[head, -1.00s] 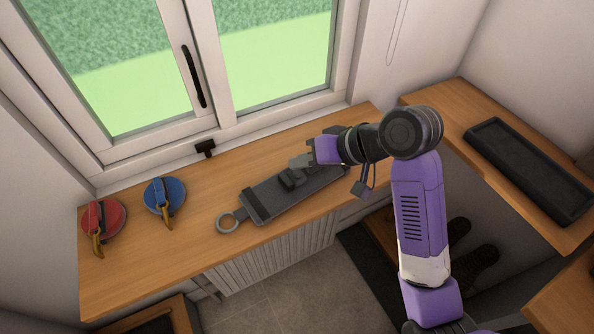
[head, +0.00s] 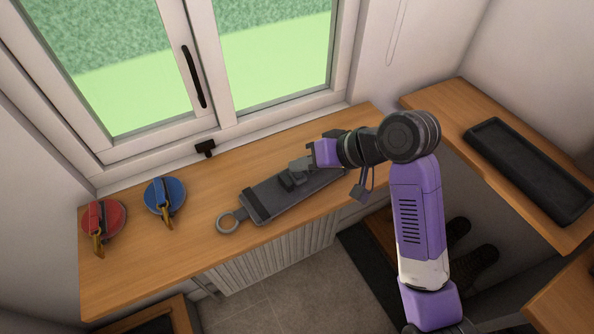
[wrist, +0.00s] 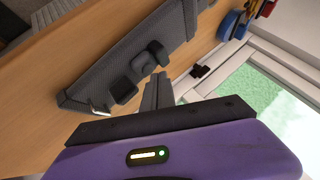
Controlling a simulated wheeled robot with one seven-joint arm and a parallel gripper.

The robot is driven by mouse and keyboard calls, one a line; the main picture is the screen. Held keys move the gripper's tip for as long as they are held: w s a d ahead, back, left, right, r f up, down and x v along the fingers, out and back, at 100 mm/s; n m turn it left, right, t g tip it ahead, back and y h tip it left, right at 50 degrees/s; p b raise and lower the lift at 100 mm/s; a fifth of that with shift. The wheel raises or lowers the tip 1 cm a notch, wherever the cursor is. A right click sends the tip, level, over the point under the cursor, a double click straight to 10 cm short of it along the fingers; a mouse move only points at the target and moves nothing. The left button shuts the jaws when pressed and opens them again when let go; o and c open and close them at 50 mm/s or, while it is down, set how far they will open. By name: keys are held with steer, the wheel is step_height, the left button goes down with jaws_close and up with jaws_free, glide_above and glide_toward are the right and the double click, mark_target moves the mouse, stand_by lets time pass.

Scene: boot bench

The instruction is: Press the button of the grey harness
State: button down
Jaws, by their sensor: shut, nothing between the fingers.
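The grey harness (head: 266,204) lies flat on the wooden bench under the window, a dark grey strip with a ring at its left end. A dark raised buckle (head: 291,180) sits on its middle; in the wrist view the buckle (wrist: 146,60) shows as rounded dark blocks. I cannot make out the button itself. My gripper (head: 296,164) is shut and empty, with its fingertips close to the buckle on the window side. In the wrist view the fingers (wrist: 157,88) end beside the buckle; whether they touch it I cannot tell.
A blue round holder (head: 165,194) and a red one (head: 102,218), each with a brass-coloured clip, stand on the bench's left. A black window catch (head: 205,148) is behind. A black tray (head: 528,168) lies on the right shelf. Bare wood lies between the blue holder and the harness.

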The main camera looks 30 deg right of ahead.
mark_target(301, 175)
steer(key=shift+f, duration=0.4)
stand_by(0.4)
stand_by(0.4)
steer(key=shift+r+p, duration=0.85)
steer(key=shift+p, duration=0.15)
steer(key=shift+r, duration=0.1)
step_height(301, 175, up, 5)
steer(key=p, duration=0.5)
stand_by(0.5)
